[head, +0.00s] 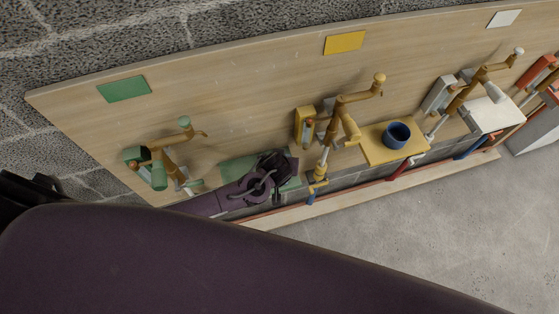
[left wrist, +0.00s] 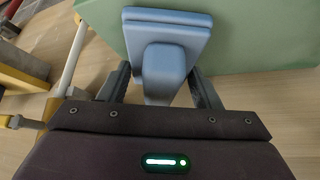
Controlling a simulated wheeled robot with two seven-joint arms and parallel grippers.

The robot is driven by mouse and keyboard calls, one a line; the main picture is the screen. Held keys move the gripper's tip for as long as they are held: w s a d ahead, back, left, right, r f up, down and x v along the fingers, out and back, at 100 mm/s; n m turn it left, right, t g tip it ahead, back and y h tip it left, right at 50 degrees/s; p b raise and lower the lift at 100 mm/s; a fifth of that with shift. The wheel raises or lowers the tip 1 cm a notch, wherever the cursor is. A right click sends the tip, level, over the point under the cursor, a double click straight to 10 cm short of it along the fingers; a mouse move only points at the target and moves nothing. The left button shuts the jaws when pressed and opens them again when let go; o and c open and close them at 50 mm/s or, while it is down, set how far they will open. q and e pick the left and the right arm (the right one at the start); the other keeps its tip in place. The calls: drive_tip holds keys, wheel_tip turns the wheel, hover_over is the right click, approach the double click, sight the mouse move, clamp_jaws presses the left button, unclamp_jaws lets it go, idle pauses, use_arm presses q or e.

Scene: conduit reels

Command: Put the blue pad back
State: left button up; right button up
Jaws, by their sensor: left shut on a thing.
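The blue pad (left wrist: 168,40) shows in the left wrist view as flat, stacked light-blue plates with a blocky grip. My left gripper (left wrist: 162,82) has its fingers on either side of this grip and is shut on it. A green shelf (left wrist: 262,35) lies behind the pad; I cannot tell if they touch. In the head view my left gripper (head: 279,167) is over the green shelf (head: 236,168) at the lower middle of the wooden board. The pad cannot be made out there. My right gripper is not in view.
The wooden board (head: 230,105) carries a green-capped fixture (head: 158,168) at left and a yellow-brown fixture (head: 342,115) right of my gripper. A yellow shelf (head: 375,153) holds a dark blue cup (head: 396,135). A white shelf (head: 493,116) is farther right. Concrete floor is clear at lower right.

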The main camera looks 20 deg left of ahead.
use_arm(q)
drive_tip(key=shift+f, duration=0.2)
drive_tip(key=o, duration=0.9)
drive_tip(key=shift+r, duration=0.25)
drive_tip(key=p+v, duration=0.1)
drive_tip(key=v, duration=1.1)
drive_tip(key=shift+f, duration=0.1)
